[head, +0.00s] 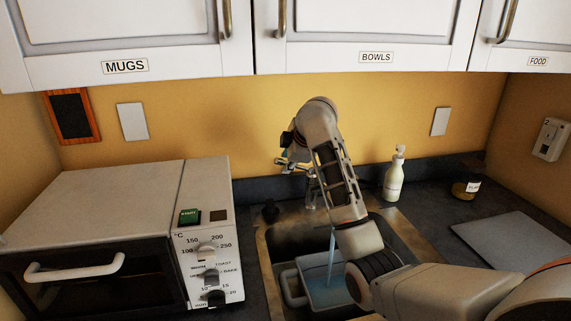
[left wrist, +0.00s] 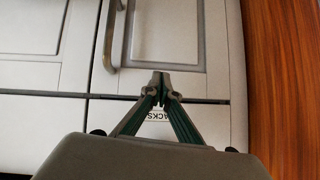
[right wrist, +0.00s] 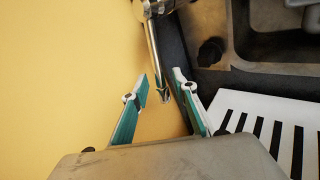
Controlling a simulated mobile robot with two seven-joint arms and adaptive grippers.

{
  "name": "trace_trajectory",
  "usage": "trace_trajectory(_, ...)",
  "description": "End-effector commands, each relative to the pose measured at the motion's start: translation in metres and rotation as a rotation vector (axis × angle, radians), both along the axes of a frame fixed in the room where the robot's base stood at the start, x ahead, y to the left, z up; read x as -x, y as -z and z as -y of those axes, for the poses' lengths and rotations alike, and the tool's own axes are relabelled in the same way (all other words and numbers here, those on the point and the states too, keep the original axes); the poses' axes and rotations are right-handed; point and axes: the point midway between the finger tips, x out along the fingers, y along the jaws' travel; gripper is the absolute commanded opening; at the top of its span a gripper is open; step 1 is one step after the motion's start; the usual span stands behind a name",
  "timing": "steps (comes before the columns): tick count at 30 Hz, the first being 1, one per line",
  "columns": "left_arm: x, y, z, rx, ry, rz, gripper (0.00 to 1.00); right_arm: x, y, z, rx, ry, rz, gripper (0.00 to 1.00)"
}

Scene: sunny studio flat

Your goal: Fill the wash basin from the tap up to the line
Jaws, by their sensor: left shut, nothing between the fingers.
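The wash basin (head: 290,285) is a pale grey tub standing in the sink, partly hidden by my right arm. Bluish water (head: 326,292) lies in it, and a stream (head: 331,250) runs down into it. I cannot make out the line. The tap (head: 311,190) is chrome, behind the sink, partly covered by my right arm. My right gripper (head: 288,160) is at the tap's upper part. In the right wrist view its fingers (right wrist: 163,90) are apart, with the slim chrome tap part (right wrist: 153,50) just beyond and between them. My left gripper (left wrist: 162,85) is shut and empty, facing a white cupboard.
A toaster oven (head: 120,205) stands left of the sink (head: 262,250). A soap bottle (head: 394,175), a small jar (head: 467,180) and a grey board (head: 515,240) are on the right counter. White cupboards (head: 365,30) hang above.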

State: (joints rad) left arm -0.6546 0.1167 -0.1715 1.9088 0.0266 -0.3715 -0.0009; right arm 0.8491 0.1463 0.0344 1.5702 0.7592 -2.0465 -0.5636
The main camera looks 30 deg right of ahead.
Motion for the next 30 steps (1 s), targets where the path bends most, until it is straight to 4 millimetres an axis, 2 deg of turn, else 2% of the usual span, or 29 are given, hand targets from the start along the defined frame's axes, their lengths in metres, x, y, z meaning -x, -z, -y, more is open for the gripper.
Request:
trace_trajectory(3,0.0,0.0,0.0,-0.002,0.001,0.0,0.0,0.013,-0.015,-0.003,-0.002,-0.002,0.004,0.28)
trace_trajectory(10,0.0,0.0,-0.001,-0.002,0.002,0.0,0.0,0.031,-0.034,-0.004,-0.002,-0.001,0.002,0.28)
trace_trajectory(30,0.0,-0.001,0.0,-0.002,0.003,0.001,0.0,0.035,-0.037,-0.004,0.0,0.0,0.0,0.28)
